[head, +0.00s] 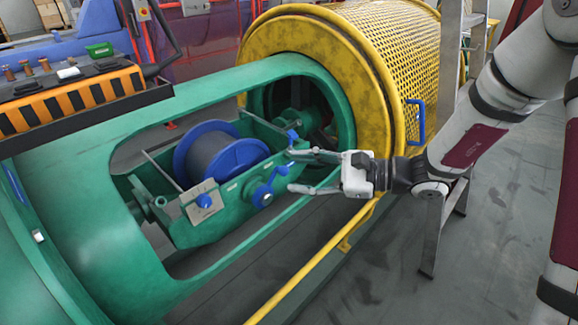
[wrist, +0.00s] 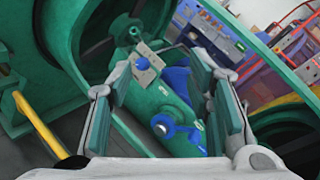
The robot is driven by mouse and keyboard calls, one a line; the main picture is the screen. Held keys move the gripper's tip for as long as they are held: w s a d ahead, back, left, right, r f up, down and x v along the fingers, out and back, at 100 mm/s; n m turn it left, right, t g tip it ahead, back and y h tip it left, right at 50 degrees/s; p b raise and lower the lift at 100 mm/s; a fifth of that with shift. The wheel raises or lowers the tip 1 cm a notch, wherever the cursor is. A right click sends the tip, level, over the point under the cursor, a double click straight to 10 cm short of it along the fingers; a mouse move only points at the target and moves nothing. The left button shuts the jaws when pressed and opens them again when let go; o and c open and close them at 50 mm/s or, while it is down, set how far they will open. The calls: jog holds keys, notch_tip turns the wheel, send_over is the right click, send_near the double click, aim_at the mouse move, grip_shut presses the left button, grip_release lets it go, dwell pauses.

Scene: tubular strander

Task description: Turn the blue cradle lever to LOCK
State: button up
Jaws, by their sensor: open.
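The blue cradle lever (head: 264,192) sits on the near side wall of the green cradle (head: 222,214), inside the opening of the green tube. Its round hub is low and its arm slants up to the right. In the wrist view the lever (wrist: 164,126) lies between and beyond the fingers, with its arm towards the right. My gripper (head: 290,172) is open and empty, just right of the lever, with its fingers pointing left. In the wrist view my gripper (wrist: 163,82) has its fingers wide apart. I cannot read any LOCK mark.
A blue reel (head: 220,158) lies in the cradle. A blue knob (head: 204,201) is on a plate at the cradle's left. The green tube frame (head: 262,235) surrounds the opening. A yellow mesh guard (head: 392,50), yellow rail (head: 315,270) and ladder (head: 440,150) stand close to my arm.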

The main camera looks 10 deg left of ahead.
jog(key=w+d+f+m+t+b, duration=0.1)
jog(key=w+f+m+t+b, duration=0.1)
jog(key=w+f+m+t, duration=0.4)
jog(key=m+t+h+b, duration=0.2)
jog(key=m, duration=0.2)
send_near(287, 173)
jog(key=b+x, duration=0.2)
jog(key=x, duration=0.9)
jog(key=shift+w, duration=0.15)
grip_shut()
